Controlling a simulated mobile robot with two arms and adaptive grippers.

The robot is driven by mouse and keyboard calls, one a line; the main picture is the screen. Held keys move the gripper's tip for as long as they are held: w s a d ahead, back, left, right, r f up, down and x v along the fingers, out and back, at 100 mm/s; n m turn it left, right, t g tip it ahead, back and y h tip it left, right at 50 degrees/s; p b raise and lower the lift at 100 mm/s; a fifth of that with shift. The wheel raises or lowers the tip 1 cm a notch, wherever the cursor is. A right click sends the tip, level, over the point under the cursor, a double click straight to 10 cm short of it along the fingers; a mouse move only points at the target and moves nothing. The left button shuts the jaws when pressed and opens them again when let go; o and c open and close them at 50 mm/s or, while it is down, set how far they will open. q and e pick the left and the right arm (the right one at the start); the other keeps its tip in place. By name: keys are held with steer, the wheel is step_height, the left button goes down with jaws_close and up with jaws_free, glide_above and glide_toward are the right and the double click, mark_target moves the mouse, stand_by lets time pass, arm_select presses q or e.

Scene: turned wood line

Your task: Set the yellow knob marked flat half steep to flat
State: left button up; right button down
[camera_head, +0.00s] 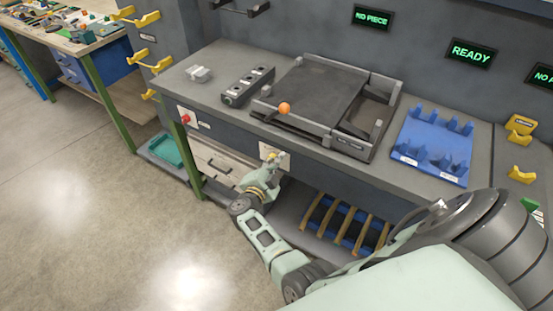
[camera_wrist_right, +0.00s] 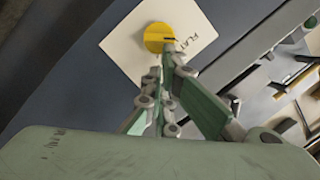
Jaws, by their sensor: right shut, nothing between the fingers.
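The yellow knob (camera_wrist_right: 157,37) sits on a cream plate (camera_wrist_right: 121,45) in the right wrist view. A short dark mark on the knob's right side faces the printed word FLAT; the half and steep words are not readable. In the head view the plate (camera_head: 286,158) is on the bench's front face, with the knob (camera_head: 272,155) partly behind my gripper. My right gripper (camera_head: 268,163) is shut and empty, with its fingertips (camera_wrist_right: 166,58) right at the knob's lower edge. I cannot tell whether they touch it. My left gripper is not in view.
Above the plate, the bench top holds a dark sliding fixture (camera_head: 318,90) with an orange ball (camera_head: 284,108) and a blue rack (camera_head: 432,143). A red button (camera_head: 186,119) is left on the front face. A blue bin with wooden strips (camera_head: 345,222) is below right.

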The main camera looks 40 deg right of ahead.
steer(key=shift+w+a+n, duration=0.15)
steer(key=shift+a+n, duration=0.05)
steer(key=shift+n, duration=0.1)
stand_by(0.4)
steer(key=shift+f, duration=0.1)
